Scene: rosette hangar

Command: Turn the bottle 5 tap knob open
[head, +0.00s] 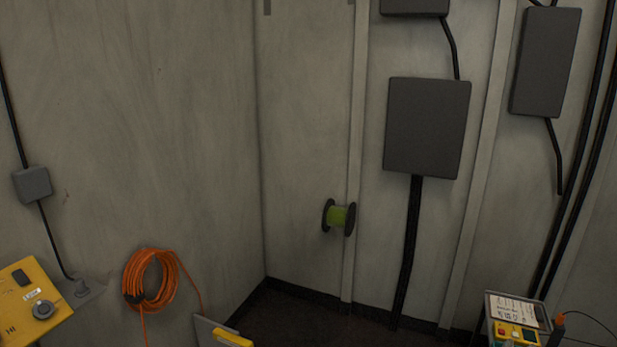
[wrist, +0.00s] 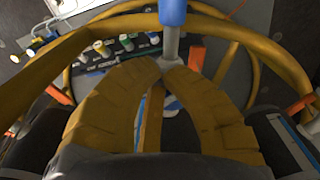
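My gripper (wrist: 163,66) shows in the wrist view, its two ribbed yellow-brown fingers drawn together at the tips. A grey stem with a blue upper part (wrist: 172,12) stands just beyond the fingertips; I cannot tell whether the tips touch it. No object is clearly visible between the fingers. I cannot pick out bottle 5 or its tap knob with certainty. A dark strip with several coloured knobs or fittings (wrist: 125,43) lies beyond the fingers at the upper left. The head view shows neither my gripper nor a bottle.
Yellow hoop-like bars (wrist: 285,70) surround the fingers in the wrist view, with orange pieces (wrist: 197,58) close by. In the head view are an orange cable coil (head: 135,280), a yellow control box (head: 30,300), a green spool (head: 338,217) and grey wall boxes (head: 427,127).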

